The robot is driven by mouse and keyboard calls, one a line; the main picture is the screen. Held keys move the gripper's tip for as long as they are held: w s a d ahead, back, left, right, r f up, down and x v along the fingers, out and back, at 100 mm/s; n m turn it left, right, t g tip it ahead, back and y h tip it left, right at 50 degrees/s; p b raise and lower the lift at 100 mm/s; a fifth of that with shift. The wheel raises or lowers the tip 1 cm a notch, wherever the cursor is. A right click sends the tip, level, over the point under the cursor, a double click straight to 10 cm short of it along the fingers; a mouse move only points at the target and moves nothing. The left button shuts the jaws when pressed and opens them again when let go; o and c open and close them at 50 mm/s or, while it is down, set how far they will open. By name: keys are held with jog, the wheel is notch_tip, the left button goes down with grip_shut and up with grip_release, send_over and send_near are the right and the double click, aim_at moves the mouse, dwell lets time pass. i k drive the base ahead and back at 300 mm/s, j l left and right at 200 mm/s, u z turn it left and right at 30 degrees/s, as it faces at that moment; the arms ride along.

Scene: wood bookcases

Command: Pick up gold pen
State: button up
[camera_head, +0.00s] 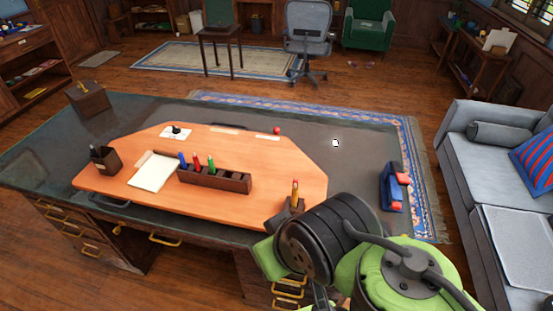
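No pen can be told for certain as the gold pen at this size. A slim yellow-orange, pen-like thing (295,190) stands upright in a small brown holder at the front right of the orange desk board, just beyond my arm. A small gold-coloured item (83,85) also shows on the dark brown box (88,99) at the desk's back left. A dark cup (105,161) at the left holds thin, dark items. My green and black arm fills the lower right, with its near parts covering the desk's front right corner. My gripper's fingers cannot be made out.
The orange board (250,148) carries a brown rack (228,182) with blue, red and green pens, and a notepad (152,172). A blue and red object (393,190) sits at the desk's right end. A grey sofa (483,160) stands to the right, past a rug.

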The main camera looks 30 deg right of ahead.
aim_at(295, 198)
jog(key=z, duration=0.9)
